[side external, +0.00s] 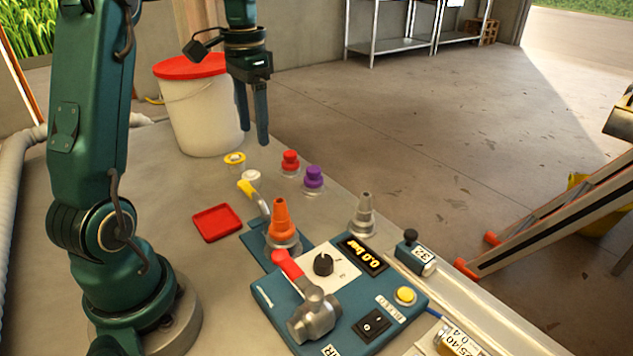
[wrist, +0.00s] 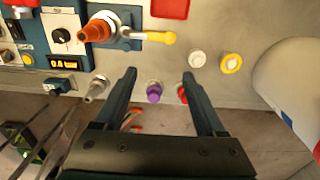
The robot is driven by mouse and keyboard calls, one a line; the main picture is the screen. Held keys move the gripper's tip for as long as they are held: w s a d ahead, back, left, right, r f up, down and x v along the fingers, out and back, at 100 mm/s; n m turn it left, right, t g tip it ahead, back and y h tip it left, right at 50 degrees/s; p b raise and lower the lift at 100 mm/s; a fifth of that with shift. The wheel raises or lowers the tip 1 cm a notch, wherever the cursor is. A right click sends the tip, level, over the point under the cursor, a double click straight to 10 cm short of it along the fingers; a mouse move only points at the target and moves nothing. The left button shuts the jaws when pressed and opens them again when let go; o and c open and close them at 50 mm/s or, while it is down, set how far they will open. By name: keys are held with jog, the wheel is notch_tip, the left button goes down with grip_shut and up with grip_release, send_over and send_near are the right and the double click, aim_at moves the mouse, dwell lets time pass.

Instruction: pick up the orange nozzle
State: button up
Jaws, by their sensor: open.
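The orange nozzle (side external: 281,219) stands upright on a grey metal collar on the blue plate beside the control panel. In the wrist view the orange nozzle (wrist: 96,29) is at the upper left, outside the fingers. My gripper (side external: 256,142) is open and empty, pointing down, well above the bench and behind the nozzle in the side view. In the wrist view my gripper (wrist: 158,88) has its fingers spread, with the purple nozzle (wrist: 154,96) seen between them and the red nozzle (wrist: 182,95) partly hidden by the right finger.
A yellow-handled valve lever (side external: 248,190) stands close beside the orange nozzle. The control panel (side external: 345,325) with a red-handled valve (side external: 290,268) is in front. A grey nozzle (side external: 363,212), a red tray (side external: 216,222) and a white bucket (side external: 202,115) stand around.

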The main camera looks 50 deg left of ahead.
jog(key=shift+r, duration=2.4)
jog(key=n+t+h, duration=0.5)
jog(key=n+h, duration=0.7)
jog(key=n, duration=1)
send_over(289, 225)
jog(key=s+a, duration=0.2)
jog(key=a, duration=0.1)
jog(key=shift+h, duration=0.3)
jog(key=f, duration=1.5)
jog(key=shift+w+f, duration=0.3)
jog(key=shift+f, duration=0.05)
jog(key=shift+x, duration=2.55)
jog(key=shift+f, duration=0.1)
jog(key=shift+c, duration=0.3)
grip_shut()
